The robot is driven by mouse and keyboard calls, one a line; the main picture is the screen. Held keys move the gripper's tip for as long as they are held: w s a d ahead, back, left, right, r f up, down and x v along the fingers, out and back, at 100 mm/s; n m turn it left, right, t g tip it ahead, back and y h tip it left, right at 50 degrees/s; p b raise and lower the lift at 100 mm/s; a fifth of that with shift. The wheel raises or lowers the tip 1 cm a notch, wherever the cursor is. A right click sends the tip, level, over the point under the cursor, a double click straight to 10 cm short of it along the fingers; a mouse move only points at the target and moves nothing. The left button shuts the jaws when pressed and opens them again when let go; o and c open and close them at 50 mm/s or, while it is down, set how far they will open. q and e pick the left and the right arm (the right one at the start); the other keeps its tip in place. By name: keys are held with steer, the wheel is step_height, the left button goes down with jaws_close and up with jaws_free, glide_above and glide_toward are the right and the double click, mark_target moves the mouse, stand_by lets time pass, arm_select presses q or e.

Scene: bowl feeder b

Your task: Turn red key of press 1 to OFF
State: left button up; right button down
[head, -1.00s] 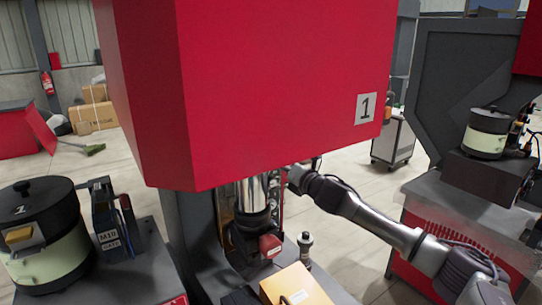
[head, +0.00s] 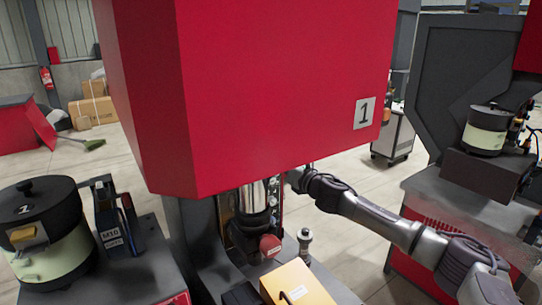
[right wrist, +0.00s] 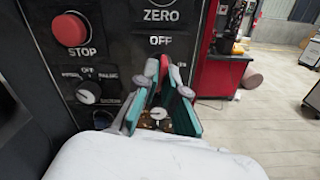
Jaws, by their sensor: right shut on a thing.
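Press 1 is the large red housing (head: 260,90) with a "1" plate (head: 364,113) in the head view. My right arm reaches in from the right, and its hand is mostly hidden behind the housing's lower edge. In the right wrist view, my right gripper (right wrist: 161,78) has its teal-padded fingers closed on the small red key (right wrist: 164,65). The key is just below the "OFF" label (right wrist: 160,40) on the dark control panel (right wrist: 120,55). The fingers cover most of the key, so I cannot tell its exact angle. My left gripper is not in view.
In the head view, a bowl feeder (head: 45,235) stands left and a yellow box (head: 297,284) lies below the press.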

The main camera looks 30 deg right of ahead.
steer(key=n+p, duration=0.1)
steer(key=n, duration=0.2)
steer(key=shift+n, duration=0.4)
steer(key=c, duration=1.2)
jaws_free()
steer(key=s+b, duration=0.1)
steer(key=s, duration=0.6)
steer(key=shift+d, duration=0.3)
